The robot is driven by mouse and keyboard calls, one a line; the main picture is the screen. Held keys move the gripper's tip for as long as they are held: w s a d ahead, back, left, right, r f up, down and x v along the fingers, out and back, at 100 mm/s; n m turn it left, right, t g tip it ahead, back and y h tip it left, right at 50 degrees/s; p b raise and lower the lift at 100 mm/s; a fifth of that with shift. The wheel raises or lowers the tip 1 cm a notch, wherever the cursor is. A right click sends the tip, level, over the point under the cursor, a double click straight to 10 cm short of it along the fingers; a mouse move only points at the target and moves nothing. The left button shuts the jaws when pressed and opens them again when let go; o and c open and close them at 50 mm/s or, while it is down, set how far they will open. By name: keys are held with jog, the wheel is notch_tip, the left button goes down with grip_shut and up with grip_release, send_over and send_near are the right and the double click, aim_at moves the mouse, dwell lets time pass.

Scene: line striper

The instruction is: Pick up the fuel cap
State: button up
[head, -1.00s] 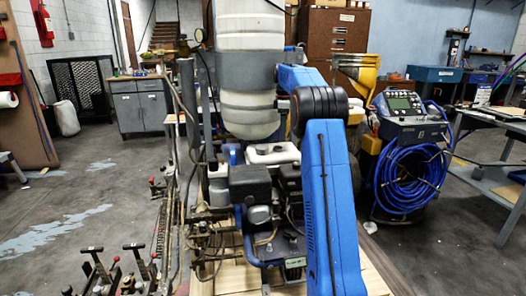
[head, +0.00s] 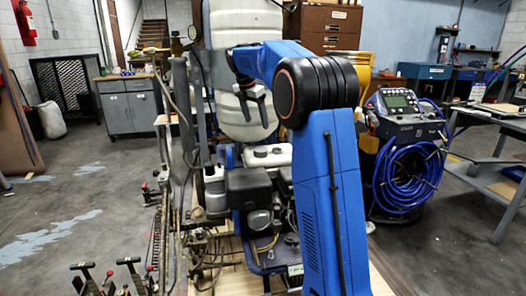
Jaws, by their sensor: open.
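The fuel cap (head: 261,151) is a small dark disc on top of the white fuel tank (head: 276,159) of the engine (head: 250,185). My gripper (head: 256,122) points down, with its two dark fingers apart and nothing between them. In the picture it is a little above the cap and in front of the large pale ribbed tank. Its exact distance from the cap cannot be told from this one view. My blue arm covers the right part of the engine.
The large pale tank (head: 236,50) stands directly behind the gripper. Upright pipes and hoses (head: 180,110) crowd the left side of the machine. A blue hose reel unit (head: 408,165) stands at right. Open floor (head: 75,205) lies at left.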

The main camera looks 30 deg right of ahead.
aim_at(260, 149)
jog(key=w+d+f, duration=0.1)
jog(key=f, duration=0.4)
jog(key=w+d+f+n, duration=0.1)
jog(key=f, duration=0.4)
jog(key=w+d+f+n, duration=0.1)
jog(key=f, duration=0.3)
jog(key=shift+d+f+h, duration=0.2)
jog(key=shift+f+h, duration=0.1)
jog(key=shift+f, duration=0.1)
jog(key=c, duration=1.1)
